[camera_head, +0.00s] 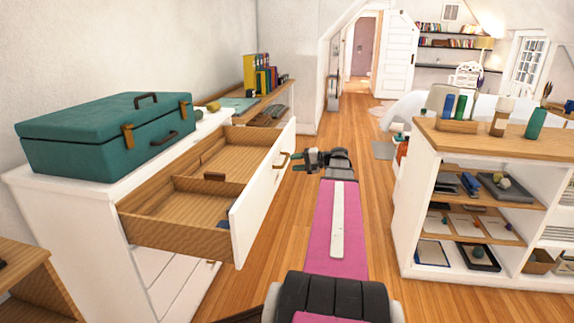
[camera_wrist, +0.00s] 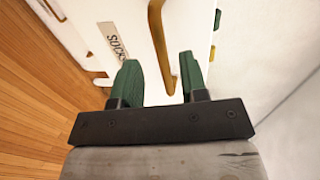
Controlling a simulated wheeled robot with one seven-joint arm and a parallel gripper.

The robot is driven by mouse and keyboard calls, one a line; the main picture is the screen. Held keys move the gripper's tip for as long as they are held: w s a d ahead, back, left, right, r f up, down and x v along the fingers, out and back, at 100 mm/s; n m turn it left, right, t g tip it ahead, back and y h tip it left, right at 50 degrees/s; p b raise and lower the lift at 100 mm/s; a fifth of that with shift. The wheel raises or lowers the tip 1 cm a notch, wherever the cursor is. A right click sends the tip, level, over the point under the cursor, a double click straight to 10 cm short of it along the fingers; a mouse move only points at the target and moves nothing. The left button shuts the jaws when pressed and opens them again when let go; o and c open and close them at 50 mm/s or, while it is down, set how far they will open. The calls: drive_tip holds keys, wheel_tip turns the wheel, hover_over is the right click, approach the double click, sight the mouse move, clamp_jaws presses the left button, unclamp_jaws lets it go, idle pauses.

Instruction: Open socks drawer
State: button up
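The white drawer front (camera_head: 262,190) stands pulled well out from the white dresser (camera_head: 75,225), showing a wooden interior with dividers. In the wrist view, a label reading SOCKS (camera_wrist: 118,40) is on the white front, beside a brass handle (camera_wrist: 158,35). The handle also shows on the drawer front in the head view (camera_head: 281,160). My gripper (camera_head: 305,160) is just right of that handle. In the wrist view my gripper's (camera_wrist: 160,68) green fingers are spread apart, with the handle's end between them and gaps on both sides.
A teal case (camera_head: 105,135) sits on the dresser. Books (camera_head: 265,75) stand on a wooden-topped unit behind. A white shelf unit (camera_head: 412,205) with bottles on top stands at the right. Wood floor (camera_head: 385,235) is clear between it and my arm.

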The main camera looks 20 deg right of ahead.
drive_tip(key=v, duration=0.5)
drive_tip(key=shift+s+d, duration=0.2)
drive_tip(key=shift+d, duration=0.05)
idle(0.3)
